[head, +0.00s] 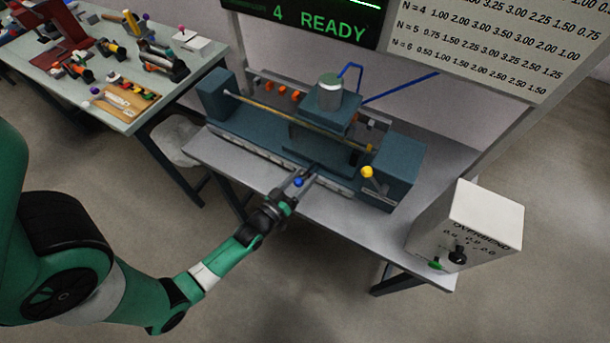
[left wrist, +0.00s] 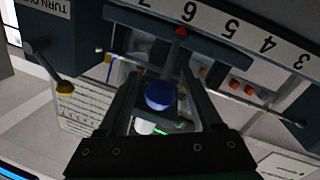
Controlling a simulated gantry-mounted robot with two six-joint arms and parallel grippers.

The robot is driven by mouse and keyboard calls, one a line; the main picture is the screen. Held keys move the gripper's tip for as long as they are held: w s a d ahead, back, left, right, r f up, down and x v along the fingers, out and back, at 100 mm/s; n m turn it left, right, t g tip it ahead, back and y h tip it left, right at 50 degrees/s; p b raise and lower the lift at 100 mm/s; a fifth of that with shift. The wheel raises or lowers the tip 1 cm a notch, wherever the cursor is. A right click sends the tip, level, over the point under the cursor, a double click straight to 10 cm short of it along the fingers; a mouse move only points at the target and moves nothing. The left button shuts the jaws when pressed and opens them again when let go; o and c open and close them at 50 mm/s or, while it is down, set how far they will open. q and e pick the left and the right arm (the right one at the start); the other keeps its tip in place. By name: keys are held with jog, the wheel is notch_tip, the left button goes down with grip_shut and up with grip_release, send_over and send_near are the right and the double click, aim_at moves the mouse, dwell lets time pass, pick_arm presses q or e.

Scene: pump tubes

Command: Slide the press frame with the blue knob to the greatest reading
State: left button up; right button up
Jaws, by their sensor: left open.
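The blue-grey press frame (head: 322,132) stands on the rail bench with a grey cylinder on top. Its blue knob (head: 298,182) is on the front side, and it also shows in the left wrist view (left wrist: 160,96). My left gripper (head: 303,178) is open, with its fingers (left wrist: 160,84) on either side of the knob. Whether they touch it I cannot tell. A red pointer (left wrist: 180,32) stands by the 6 on the white number scale (left wrist: 262,40), which appears upside down in the left wrist view. My right gripper is out of view.
A yellow-knobbed lever (head: 367,172) sits at the bench's right end block (head: 402,160). A white control box (head: 468,228) stands at the table's right end. A screen reading "4 READY" (head: 320,22) hangs behind. A side table (head: 140,112) with tools is at the left.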

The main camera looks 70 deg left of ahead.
pick_arm(q)
jog(key=shift+w+a, duration=0.3)
jog(key=shift+w, duration=0.2)
grip_shut()
dwell(1.1)
